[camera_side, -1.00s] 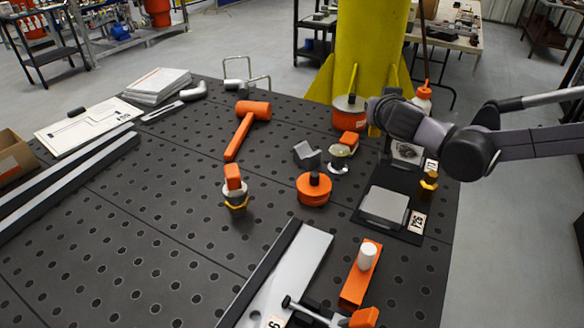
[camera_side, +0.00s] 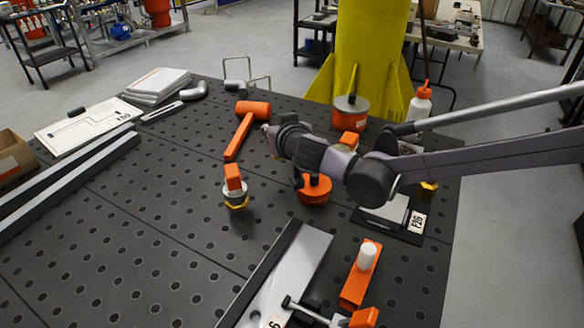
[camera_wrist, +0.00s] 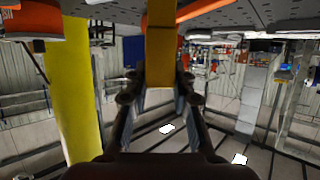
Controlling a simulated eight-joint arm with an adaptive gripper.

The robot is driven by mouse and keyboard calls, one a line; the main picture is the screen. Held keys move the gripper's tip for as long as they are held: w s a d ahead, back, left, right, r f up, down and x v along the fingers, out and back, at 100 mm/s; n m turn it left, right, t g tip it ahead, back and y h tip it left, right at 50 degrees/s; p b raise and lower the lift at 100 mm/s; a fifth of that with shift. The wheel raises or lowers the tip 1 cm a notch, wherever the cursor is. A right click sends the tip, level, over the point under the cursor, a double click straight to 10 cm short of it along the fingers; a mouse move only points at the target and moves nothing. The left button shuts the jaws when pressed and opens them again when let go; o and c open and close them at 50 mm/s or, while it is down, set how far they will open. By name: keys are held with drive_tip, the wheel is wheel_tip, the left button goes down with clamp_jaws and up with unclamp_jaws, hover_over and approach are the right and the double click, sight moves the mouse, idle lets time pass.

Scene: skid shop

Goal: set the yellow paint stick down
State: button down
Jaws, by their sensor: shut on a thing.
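The yellow paint stick (camera_wrist: 160,48) is in the wrist view, upright in the picture between the two fingers of my gripper (camera_wrist: 161,80). The fingers are shut on it. Its upper end in this view reaches the dark, holed table surface at the top edge. I cannot tell whether it touches the table. In the side view, my wrist is over the middle of the table, beside the orange round tin (camera_side: 315,190) and to the right of the hammer. My arm hides the fingers and the held stick there.
The black holed table (camera_side: 150,220) has free room at left centre. An orange hammer (camera_side: 246,128) lies behind. An orange-topped piece (camera_side: 234,190) stands left of my wrist. A steel plate (camera_side: 285,275) and an orange block with a white cylinder (camera_side: 362,270) are in front.

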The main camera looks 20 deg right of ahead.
drive_tip(key=shift+a+f, duration=0.5)
drive_tip(key=shift+f, duration=0.45)
drive_tip(key=shift+a+f, duration=0.45)
drive_tip(key=shift+f, duration=0.55)
drive_tip(key=shift+a+f, duration=0.5)
drive_tip(key=shift+f, duration=0.45)
drive_tip(key=shift+f, duration=0.1)
drive_tip(key=c, duration=1.1)
unclamp_jaws()
drive_tip(key=shift+c, duration=0.2)
